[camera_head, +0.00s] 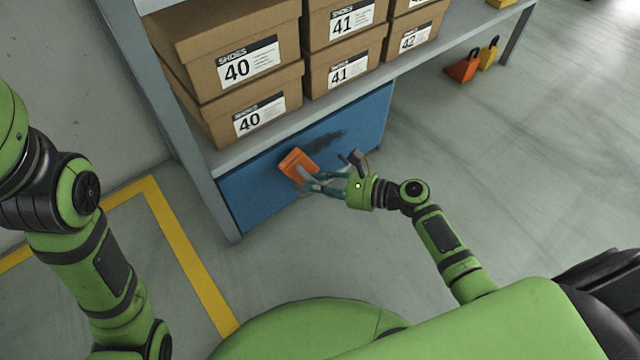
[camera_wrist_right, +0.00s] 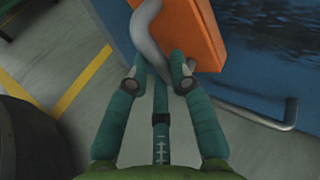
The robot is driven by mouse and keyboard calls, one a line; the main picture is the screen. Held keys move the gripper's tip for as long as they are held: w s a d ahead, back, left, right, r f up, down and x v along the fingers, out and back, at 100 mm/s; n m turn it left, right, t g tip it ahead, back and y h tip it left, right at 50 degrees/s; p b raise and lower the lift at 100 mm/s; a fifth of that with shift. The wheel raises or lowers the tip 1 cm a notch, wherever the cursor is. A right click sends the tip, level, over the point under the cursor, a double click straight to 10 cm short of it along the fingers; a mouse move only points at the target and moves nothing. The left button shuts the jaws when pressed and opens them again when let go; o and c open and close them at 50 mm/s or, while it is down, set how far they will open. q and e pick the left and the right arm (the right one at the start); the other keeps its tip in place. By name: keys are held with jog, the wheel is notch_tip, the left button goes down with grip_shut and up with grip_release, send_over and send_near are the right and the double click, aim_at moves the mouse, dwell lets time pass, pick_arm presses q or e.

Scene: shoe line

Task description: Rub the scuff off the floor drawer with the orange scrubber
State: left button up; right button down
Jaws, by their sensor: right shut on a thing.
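The orange scrubber (camera_head: 297,161) has a grey curved handle, which shows in the right wrist view (camera_wrist_right: 148,38). My right gripper (camera_head: 306,177) is shut on this handle. The blue floor drawer (camera_head: 262,190) is under the lowest shelf. A dark scuff (camera_head: 322,142) runs across its front, right of the scrubber in the head view. The scrubber is at the left end of the scuff; I cannot tell whether its pad touches the drawer. In the wrist view the orange block (camera_wrist_right: 196,30) overlaps the blue front. My left arm shows, but its gripper is out of view.
Brown shoe boxes (camera_head: 235,70) stand stacked on the shelf (camera_head: 255,147) above the drawer. A grey bar handle (camera_wrist_right: 262,119) sticks out from the drawer. A grey post (camera_head: 165,105) stands at its left. Orange (camera_head: 462,68) and yellow (camera_head: 488,55) wedge-like things lie right.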

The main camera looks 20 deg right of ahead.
jog(key=shift+w+a, duration=0.25)
jog(key=shift+w, duration=0.45)
